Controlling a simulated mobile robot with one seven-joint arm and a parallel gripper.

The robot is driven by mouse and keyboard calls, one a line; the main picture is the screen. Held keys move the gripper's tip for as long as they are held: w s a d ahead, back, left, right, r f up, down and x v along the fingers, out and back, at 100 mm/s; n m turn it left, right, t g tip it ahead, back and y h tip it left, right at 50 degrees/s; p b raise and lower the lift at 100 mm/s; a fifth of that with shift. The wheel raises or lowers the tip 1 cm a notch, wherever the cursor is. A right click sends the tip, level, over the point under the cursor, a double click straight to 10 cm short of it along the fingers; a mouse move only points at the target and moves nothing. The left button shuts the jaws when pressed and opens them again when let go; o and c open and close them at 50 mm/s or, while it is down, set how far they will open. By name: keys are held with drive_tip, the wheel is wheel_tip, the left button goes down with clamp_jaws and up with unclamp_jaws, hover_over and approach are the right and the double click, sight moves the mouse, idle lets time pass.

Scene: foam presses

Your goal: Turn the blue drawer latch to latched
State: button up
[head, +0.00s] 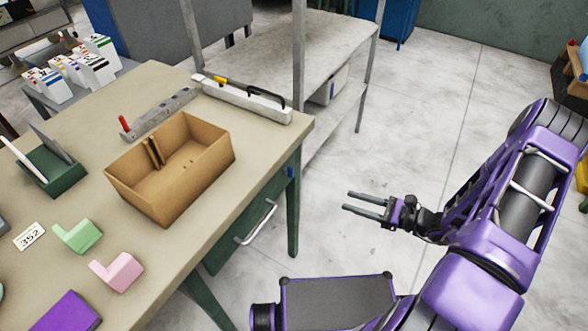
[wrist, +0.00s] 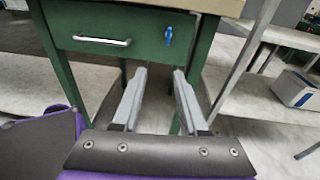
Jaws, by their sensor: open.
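The blue drawer latch (wrist: 168,36) is a small blue piece on the green drawer front (wrist: 130,38), right of the drawer's metal handle (wrist: 102,41). In the wrist view it looks roughly upright. In the head view the latch (head: 290,172) is a tiny blue spot near the table's corner, right of the handle (head: 256,222). My gripper (head: 348,202) is open and empty, out to the right of the table and apart from the latch. In the wrist view its two fingers (wrist: 158,98) point towards the drawer, below the latch.
The table top (head: 95,203) carries an open cardboard box (head: 205,165), a green holder (head: 55,175), and green (head: 80,236) and pink (head: 120,271) foam pieces. A metal shelf unit (head: 270,45) stands behind. Floor (head: 440,90) around my gripper is clear.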

drive_tip(key=m+t, duration=0.1)
drive_tip(key=t, duration=0.1)
approach(289, 172)
drive_tip(key=x, duration=0.7)
drive_tip(key=shift+w+r+p, duration=0.25)
drive_tip(key=shift+w+p, duration=0.1)
drive_tip(key=shift+p, duration=0.05)
clamp_jaws()
